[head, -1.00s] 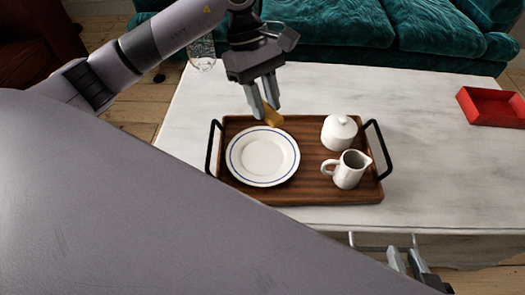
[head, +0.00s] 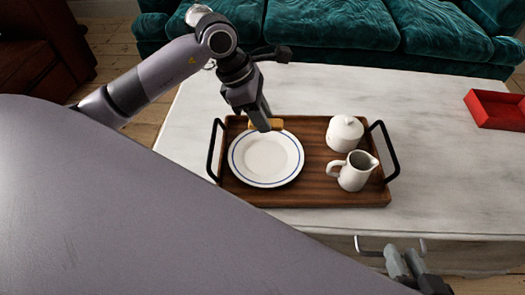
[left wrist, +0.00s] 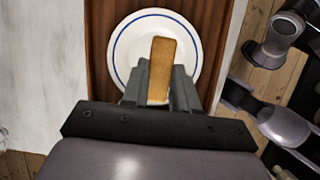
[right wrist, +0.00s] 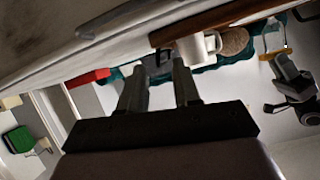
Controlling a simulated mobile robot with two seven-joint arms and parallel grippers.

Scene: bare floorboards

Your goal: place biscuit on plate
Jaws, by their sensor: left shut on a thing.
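The biscuit (head: 275,124) is a golden-brown bar. My left gripper (head: 260,122) is shut on it and holds it at the far edge of the plate (head: 266,160), which is white with a blue ring. In the left wrist view the biscuit (left wrist: 163,65) sticks out beyond the fingers and overlaps the plate (left wrist: 124,50). I cannot tell whether it touches the plate. The plate is empty and sits on the left part of the wooden tray (head: 315,190). My right gripper (right wrist: 160,88) is open and empty, low by the table's front edge.
A white lidded pot (head: 344,134) and a white jug (head: 354,171) stand on the tray's right side. Black handles (head: 212,150) rise at both tray ends. A red box (head: 495,108) lies at the far right of the pale tabletop (head: 430,150). A teal sofa (head: 330,35) stands behind.

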